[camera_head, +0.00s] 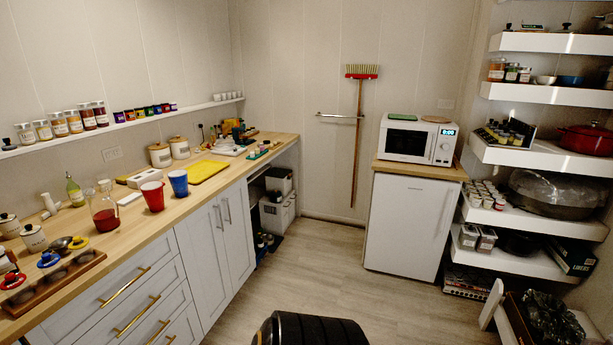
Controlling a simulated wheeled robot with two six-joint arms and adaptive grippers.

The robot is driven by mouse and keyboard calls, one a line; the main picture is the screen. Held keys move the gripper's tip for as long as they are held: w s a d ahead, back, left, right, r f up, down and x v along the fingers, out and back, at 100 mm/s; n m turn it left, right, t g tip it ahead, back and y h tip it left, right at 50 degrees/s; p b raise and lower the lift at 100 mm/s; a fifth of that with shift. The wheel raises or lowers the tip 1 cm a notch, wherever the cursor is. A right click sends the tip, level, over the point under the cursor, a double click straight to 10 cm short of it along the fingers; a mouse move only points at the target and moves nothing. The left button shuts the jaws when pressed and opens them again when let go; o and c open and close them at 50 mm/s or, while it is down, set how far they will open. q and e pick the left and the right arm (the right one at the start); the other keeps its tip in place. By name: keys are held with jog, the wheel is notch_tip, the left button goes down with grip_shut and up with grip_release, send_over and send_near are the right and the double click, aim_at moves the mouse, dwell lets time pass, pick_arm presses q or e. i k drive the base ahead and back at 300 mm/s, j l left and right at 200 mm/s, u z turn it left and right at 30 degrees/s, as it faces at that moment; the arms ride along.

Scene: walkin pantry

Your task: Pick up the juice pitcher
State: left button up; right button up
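The juice pitcher (105,219) is a clear glass carafe with red liquid in its lower part. It stands upright on the wooden counter (135,222) along the left wall. A red cup (153,197) stands just right of it, and a blue cup (179,183) stands farther right. Neither of my grippers shows in the head view.
White drawers and cabinets (215,235) are under the counter. White canisters, a green bottle (75,190) and a wooden tray (55,285) are near the pitcher. A yellow tray (196,172) lies farther back. The floor (320,268) between counter and right-hand shelves looks mostly clear.

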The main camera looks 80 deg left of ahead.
aim_at(105, 209)
jog(key=u, duration=3.8)
jog(key=i+j, duration=0.15)
jog(key=j, duration=0.15)
jog(key=i+j, duration=0.1)
jog(key=j, duration=0.2)
jog(key=i+j+z, duration=0.1)
jog(key=j, duration=0.25)
jog(key=i, duration=0.05)
